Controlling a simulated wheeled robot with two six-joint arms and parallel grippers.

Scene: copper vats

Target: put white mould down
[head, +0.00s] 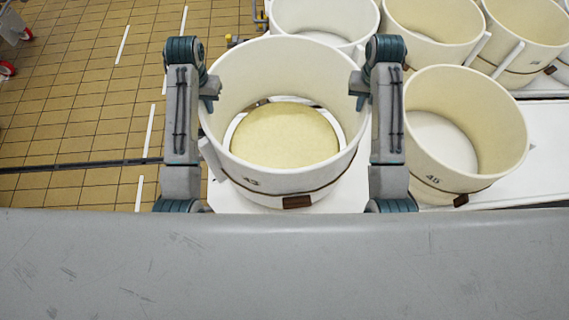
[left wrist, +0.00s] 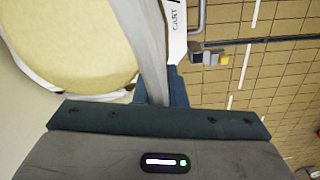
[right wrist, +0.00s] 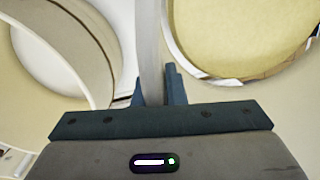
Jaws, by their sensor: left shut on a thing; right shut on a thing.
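The white mould (head: 262,178), a large round open-topped ring marked 43 with a brown tag on its front, is upright between my two grippers. My left gripper (head: 211,90) is shut on its left wall; that wall shows edge-on in the left wrist view (left wrist: 147,40). My right gripper (head: 357,88) is shut on its right wall, also edge-on in the right wrist view (right wrist: 149,45). A pale yellow disc (head: 285,137) with white around it shows inside the mould. The mould's underside is hidden, so I cannot tell whether it touches the white surface (head: 230,198) below.
Another mould (head: 436,175), marked 45, stands close on the right. Several more moulds (head: 432,50) stand behind. The white surface (head: 535,160) continues at the right. Tiled floor (head: 75,120) lies open at the left, with red-wheeled equipment (head: 8,68) at its edge.

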